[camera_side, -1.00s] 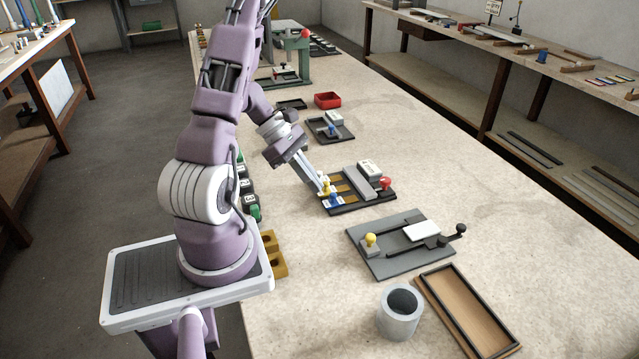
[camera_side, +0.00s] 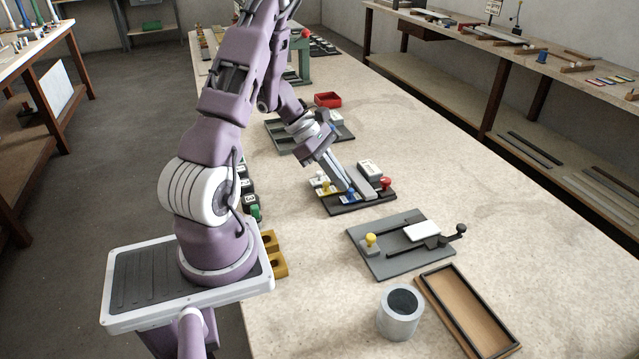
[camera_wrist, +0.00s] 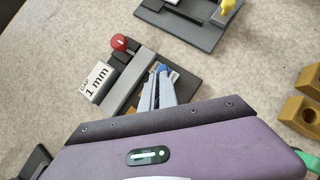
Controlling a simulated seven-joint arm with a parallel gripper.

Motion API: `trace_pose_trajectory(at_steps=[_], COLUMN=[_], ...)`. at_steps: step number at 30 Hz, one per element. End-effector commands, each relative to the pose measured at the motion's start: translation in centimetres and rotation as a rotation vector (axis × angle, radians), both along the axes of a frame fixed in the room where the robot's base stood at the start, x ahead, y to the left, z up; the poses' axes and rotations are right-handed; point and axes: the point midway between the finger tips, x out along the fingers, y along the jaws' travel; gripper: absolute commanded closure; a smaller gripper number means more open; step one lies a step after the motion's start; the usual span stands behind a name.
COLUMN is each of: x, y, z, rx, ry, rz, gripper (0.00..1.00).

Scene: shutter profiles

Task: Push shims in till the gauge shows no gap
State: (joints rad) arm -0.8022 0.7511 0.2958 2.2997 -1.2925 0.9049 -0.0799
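The gap fixture (camera_side: 378,203) has a dark base, a grey bar (camera_wrist: 132,82) and a white gauge block (camera_side: 370,169). In the wrist view the gauge block (camera_wrist: 97,82) reads "GAP 1 mm". The shim with the blue knob (camera_side: 350,192) sits near the grey bar. The shim with the yellow knob (camera_side: 326,186) is farther left on its track, with a white label by it. My gripper (camera_side: 347,184) is low at the blue knob. In the wrist view its fingertips (camera_wrist: 156,77) are close together at the blue knob (camera_wrist: 160,67); whether they grip it is unclear.
A red knob (camera_side: 386,182) stands at the fixture's right end. A grey fixture with a yellow knob (camera_side: 370,240) lies in front, with a grey cup (camera_side: 381,327) and a wooden tray (camera_side: 447,290) nearer. A red bin (camera_side: 328,100) is behind. The table's right side is clear.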

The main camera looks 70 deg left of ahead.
Motion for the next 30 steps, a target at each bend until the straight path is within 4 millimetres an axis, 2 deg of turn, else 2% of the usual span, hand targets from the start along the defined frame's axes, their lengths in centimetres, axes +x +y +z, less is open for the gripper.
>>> trace_pose_trajectory(at_steps=[8, 19, 30], x=[0.0, -2.9, -3.2], y=[-0.1, 2.9, 3.1], z=[0.2, 5.1, 5.5], rx=[-0.004, 0.001, -0.002], ry=[-0.002, -0.002, 0.000], rz=[-0.003, 0.000, 0.000], gripper=[1.00, 1.00, 1.00])
